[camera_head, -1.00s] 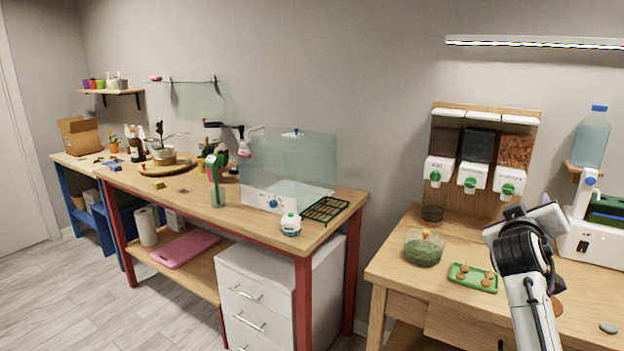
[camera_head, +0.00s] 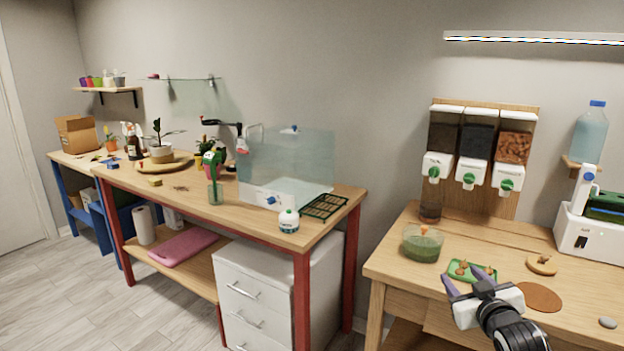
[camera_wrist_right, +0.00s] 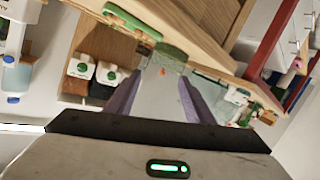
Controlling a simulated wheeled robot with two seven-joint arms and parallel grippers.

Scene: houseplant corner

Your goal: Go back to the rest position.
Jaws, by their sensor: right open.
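My right gripper (camera_head: 470,281) is in the head view at the lower right, over the front of the right-hand wooden table (camera_head: 395,260). Its two purple fingers are apart with nothing between them. The fingers overlap the view of the green tray (camera_head: 461,266) with small brown items. In the right wrist view the open fingers (camera_wrist_right: 160,98) frame a green-filled glass bowl (camera_wrist_right: 170,55) beyond them. My left gripper shows in neither view.
The glass bowl (camera_head: 423,243) stands left of the tray. A brown disc (camera_head: 539,297), a small ring-shaped dish (camera_head: 541,265) and a grey stone (camera_head: 607,322) lie to the right. Dispensers (camera_head: 476,150) hang behind. A clear tank (camera_head: 285,165) stands on the left bench.

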